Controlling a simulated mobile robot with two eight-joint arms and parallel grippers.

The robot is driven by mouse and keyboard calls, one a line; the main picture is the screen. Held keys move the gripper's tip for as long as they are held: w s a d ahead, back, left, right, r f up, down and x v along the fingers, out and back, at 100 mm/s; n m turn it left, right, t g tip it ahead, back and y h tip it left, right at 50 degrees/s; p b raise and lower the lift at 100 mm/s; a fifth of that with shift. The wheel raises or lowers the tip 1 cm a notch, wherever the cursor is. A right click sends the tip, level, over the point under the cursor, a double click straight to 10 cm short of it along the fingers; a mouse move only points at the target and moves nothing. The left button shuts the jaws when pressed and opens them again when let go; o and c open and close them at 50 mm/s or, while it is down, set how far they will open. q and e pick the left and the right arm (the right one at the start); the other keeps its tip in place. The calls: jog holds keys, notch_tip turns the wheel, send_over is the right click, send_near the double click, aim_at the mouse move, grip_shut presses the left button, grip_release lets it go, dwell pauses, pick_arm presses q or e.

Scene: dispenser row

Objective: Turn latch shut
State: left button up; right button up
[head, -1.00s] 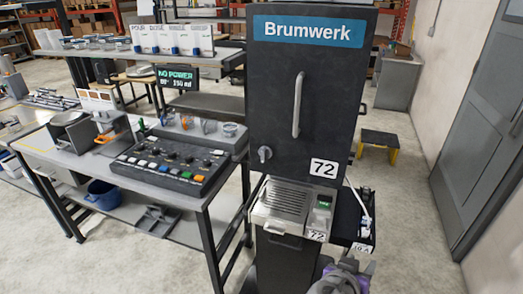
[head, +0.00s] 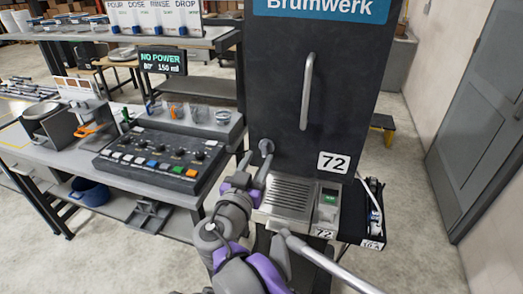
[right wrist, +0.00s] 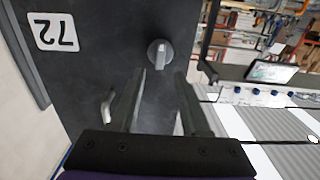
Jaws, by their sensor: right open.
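The latch is a small grey knob (head: 266,147) low on the left side of the dark Brumwerk cabinet door (head: 285,95). In the right wrist view the latch (right wrist: 160,52) has a raised grip bar that looks about upright in the picture. My right gripper (head: 256,166) is just in front of and below the latch in the head view, partly overlapping it. In the right wrist view its two dark fingers (right wrist: 166,76) are apart and empty, pointing at the latch, which sits just beyond their tips. Contact cannot be made out. My left gripper is not in view.
A long door handle (head: 307,90) stands out above the latch. Left of the cabinet is a control panel (head: 160,158) on a bench. Open floor lies at the right.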

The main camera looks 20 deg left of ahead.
aim_at(264, 148)
jog(key=shift+w+d, duration=0.1)
jog(key=shift+w, duration=1.95)
grip_shut()
